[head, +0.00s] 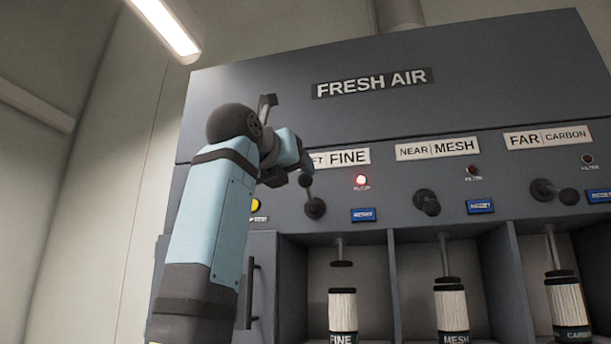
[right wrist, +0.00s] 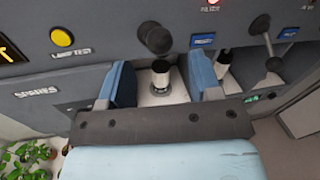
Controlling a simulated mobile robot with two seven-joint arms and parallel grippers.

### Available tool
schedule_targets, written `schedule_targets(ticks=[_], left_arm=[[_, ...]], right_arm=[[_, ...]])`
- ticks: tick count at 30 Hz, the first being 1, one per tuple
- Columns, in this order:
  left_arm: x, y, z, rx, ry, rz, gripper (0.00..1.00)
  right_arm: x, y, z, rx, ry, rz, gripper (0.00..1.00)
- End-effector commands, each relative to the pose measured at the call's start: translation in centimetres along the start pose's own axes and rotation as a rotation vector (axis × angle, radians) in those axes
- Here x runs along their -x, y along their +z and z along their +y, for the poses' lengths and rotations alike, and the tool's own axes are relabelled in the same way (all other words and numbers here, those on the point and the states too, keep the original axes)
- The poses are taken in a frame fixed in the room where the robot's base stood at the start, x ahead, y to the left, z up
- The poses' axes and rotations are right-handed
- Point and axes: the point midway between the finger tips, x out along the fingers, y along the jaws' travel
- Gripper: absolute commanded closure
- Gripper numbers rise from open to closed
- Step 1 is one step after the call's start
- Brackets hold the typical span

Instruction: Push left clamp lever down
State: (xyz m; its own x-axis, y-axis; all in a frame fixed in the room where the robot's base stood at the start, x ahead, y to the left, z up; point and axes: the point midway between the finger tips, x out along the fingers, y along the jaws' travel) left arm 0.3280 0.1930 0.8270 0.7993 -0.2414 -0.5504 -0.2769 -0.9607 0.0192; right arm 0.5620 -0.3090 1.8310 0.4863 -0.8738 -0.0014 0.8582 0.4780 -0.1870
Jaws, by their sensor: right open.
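The left clamp lever (head: 314,206) is a dark lever with a round knob, on the panel below the FINE label; its knob points upward in the head view. Its dark knob shows in the right wrist view (right wrist: 155,38), just beyond my open fingers. My right gripper (head: 303,158) is open and empty, just above the lever knob in the head view; I cannot tell whether they touch. The clamp plate (head: 341,263) hangs above the FINE filter (head: 342,310) with a gap between. My left gripper is not in view.
The near lever (head: 427,203) and far lever (head: 553,191) stand to the right, above the MESH filter (head: 451,308) and CARBON filter (head: 568,302). A red lamp (head: 361,180) glows beside the left lever. A yellow lamp-test button (right wrist: 62,37) and a door handle (head: 251,291) are close by.

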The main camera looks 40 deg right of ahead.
Motion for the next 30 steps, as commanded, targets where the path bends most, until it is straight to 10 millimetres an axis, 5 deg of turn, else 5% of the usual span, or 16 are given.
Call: schedule_targets(ticks=[9, 22, 30], left_arm=[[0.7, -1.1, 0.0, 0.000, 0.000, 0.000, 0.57], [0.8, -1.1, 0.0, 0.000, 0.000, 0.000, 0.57], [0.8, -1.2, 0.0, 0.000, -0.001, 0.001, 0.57]], right_arm=[[-5.2, 0.1, 0.0, 0.002, -0.003, -0.001, 0.42], [-6.1, 0.0, 0.0, 0.001, -0.001, -0.001, 0.42], [-6.1, 0.0, 0.0, 0.001, -0.001, -0.001, 1.00]])
